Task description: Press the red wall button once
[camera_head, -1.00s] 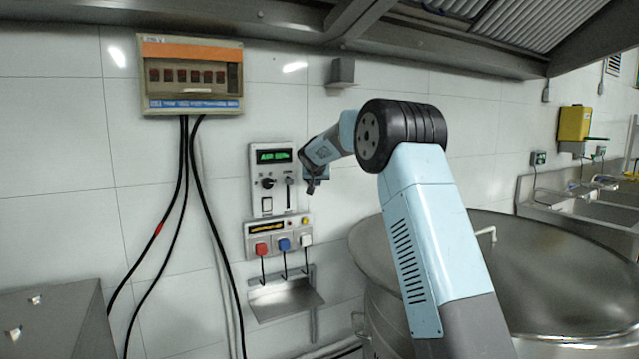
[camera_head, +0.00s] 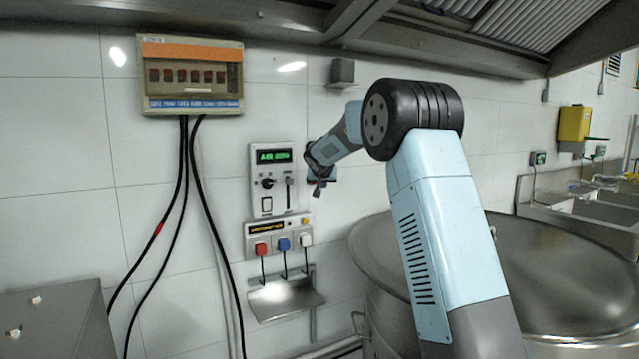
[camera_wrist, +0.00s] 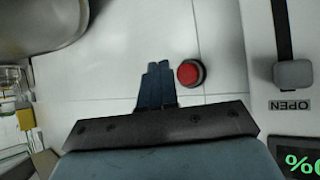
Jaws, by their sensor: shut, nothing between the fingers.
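The red wall button (camera_wrist: 189,72) shows in the wrist view as a round red cap in a dark collar on the white tiled wall. It lies just right of my fingertips, apart from them in the picture. My gripper (camera_wrist: 158,68) is shut and empty, its dark fingers together and extending toward the wall. In the head view my gripper (camera_head: 318,189) is small and dark, right of the control panel. I cannot make out the button there; my arm seems to hide it. Whether the fingers touch the wall is unclear.
A control panel (camera_head: 267,205) with a green display and slider is close to my gripper. Below it is a socket box (camera_head: 253,229) with red, blue and white plugs. A breaker box (camera_head: 192,75) with hanging cables is at left. A large steel vessel (camera_head: 560,260) stands at right.

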